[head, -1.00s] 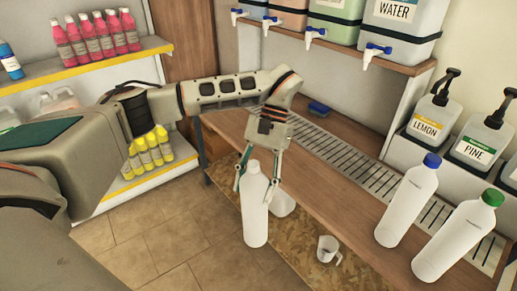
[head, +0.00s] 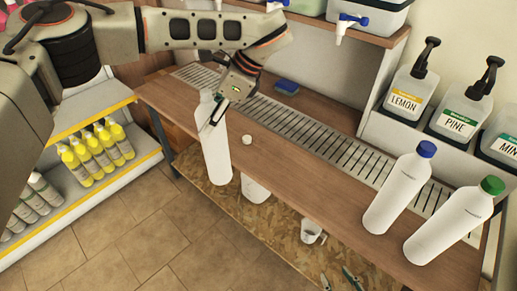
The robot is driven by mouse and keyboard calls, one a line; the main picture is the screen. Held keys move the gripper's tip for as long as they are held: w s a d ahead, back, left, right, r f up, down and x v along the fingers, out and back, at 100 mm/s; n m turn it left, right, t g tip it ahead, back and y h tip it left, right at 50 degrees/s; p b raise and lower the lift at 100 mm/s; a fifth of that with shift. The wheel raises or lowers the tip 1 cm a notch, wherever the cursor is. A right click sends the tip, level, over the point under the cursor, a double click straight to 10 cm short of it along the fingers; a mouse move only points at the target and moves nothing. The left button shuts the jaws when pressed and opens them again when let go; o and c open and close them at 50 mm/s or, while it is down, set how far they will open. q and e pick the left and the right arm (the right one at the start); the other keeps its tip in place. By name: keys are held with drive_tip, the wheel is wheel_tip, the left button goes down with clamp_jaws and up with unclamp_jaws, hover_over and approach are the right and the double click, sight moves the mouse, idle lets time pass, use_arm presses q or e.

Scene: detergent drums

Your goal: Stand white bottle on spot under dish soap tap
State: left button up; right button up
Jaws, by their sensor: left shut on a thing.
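The white bottle (head: 215,152) is in my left gripper (head: 222,106), which is shut on its upper part. It is nearly upright, slightly tilted in the picture, and overlaps the front edge of the wooden counter (head: 290,170). Whether it touches the counter is unclear. A tap (head: 345,27) with a blue lever shows under the shelf at the top, and another tap (head: 276,5) is cut off by the top edge. No dish soap label is readable. My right gripper (head: 338,281) shows only as two fingertips, apart and empty, at the bottom edge.
A slotted metal drain (head: 300,130) runs along the counter. Blue-capped (head: 398,190) and green-capped (head: 455,222) bottles stand right. A jug (head: 312,232) and white container (head: 255,188) sit below.

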use_arm(q)
drive_tip(key=w+d+r+m+t+h, duration=0.3)
drive_tip(key=w+d+r+m+h, duration=0.25)
drive_tip(key=d+r+m, duration=0.55)
drive_tip(key=w+d+r+m+t+h, duration=0.3)
drive_tip(key=w+d+r+m+h, duration=0.3)
drive_tip(key=m, duration=0.8)
wheel_tip(320, 180, down, 19)
drive_tip(key=a+y, duration=0.1)
drive_tip(key=shift+w+a+m, duration=0.15)
drive_tip(key=shift+w+m, duration=0.1)
drive_tip(key=shift+m, duration=0.05)
drive_tip(key=shift+f+b, duration=0.15)
drive_tip(key=shift+b, duration=0.15)
drive_tip(key=o, duration=1.1)
